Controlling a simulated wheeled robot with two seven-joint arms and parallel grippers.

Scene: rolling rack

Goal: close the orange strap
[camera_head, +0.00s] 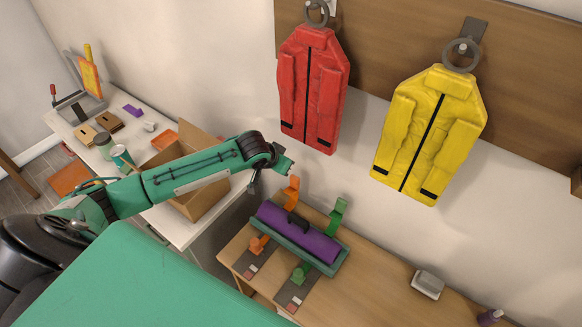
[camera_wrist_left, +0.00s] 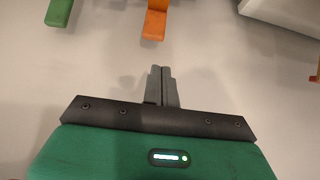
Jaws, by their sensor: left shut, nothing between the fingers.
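The orange strap (camera_head: 291,190) stands raised behind the purple roll (camera_head: 300,235), not lying across it. An orange catch (camera_head: 258,244) sits in front of the roll. In the left wrist view the orange strap (camera_wrist_left: 155,20) hangs in at the top, just beyond the fingertips and apart from them. My left gripper (camera_head: 253,187) is to the left of the orange strap, above the desk's back left. Its fingers (camera_wrist_left: 160,72) are shut together and empty in the left wrist view. My right gripper is not in view.
A green strap (camera_head: 337,215) stands raised right of the orange one, with a green catch (camera_head: 299,275) in front. The roll lies in a green cradle (camera_head: 325,267) on a wooden desk (camera_head: 375,290). A cardboard box (camera_head: 205,200) stands left. Red (camera_head: 313,90) and yellow (camera_head: 430,130) vests hang behind.

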